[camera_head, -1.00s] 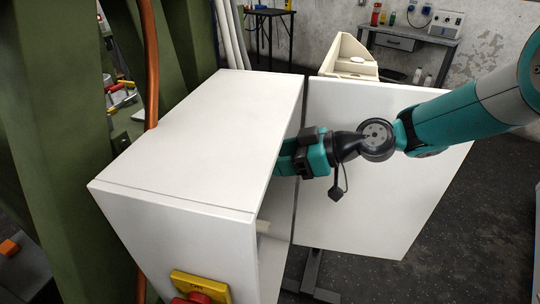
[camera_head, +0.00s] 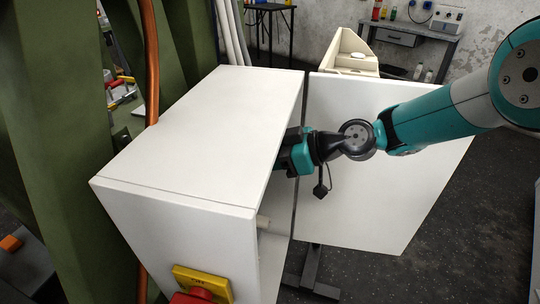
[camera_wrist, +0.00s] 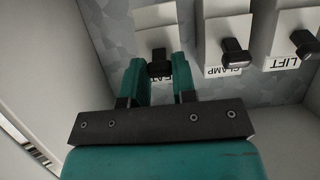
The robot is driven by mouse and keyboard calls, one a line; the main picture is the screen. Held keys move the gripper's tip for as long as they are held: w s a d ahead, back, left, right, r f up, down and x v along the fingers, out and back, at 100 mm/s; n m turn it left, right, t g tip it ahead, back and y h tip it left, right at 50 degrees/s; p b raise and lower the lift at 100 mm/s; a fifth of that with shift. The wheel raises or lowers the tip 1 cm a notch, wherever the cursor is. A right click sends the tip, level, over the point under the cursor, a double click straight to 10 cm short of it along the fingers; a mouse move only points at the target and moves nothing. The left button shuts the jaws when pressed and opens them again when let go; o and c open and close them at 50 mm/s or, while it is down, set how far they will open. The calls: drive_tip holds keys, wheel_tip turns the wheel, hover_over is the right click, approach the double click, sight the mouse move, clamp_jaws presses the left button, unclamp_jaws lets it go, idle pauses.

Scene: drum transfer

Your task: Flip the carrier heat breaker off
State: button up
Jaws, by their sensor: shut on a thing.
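In the wrist view my gripper (camera_wrist: 160,82) is shut on the black toggle (camera_wrist: 159,68) of the leftmost breaker in view, with one teal finger on each side. That breaker has a white body (camera_wrist: 155,15). Its label is upside down and partly hidden by the fingers; only a few letters show, so I cannot read it whole. To its right are the CLAMP breaker (camera_wrist: 225,25) and the LIFT breaker (camera_wrist: 297,20), each with a black toggle. In the head view the cabinet (camera_head: 210,120) hides my fingers and the breakers.
The cabinet door (camera_head: 375,160) stands open to the right, close to my wrist. The cabinet's inner side walls flank my gripper. A red knob (camera_head: 190,297) on a yellow plate (camera_head: 205,280) is on the cabinet's outside. A green column (camera_head: 70,150) stands at left.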

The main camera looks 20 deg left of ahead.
wheel_tip(320, 180, down, 4)
drive_tip(key=g+y+b, duration=0.1)
drive_tip(key=y+b, duration=0.9)
drive_tip(key=b, duration=2.7)
drive_tip(key=shift+r+g+y+b, duration=0.1)
drive_tip(key=shift+g+y+b, duration=0.3)
drive_tip(key=shift+b, duration=1.05)
drive_tip(key=o, duration=0.9)
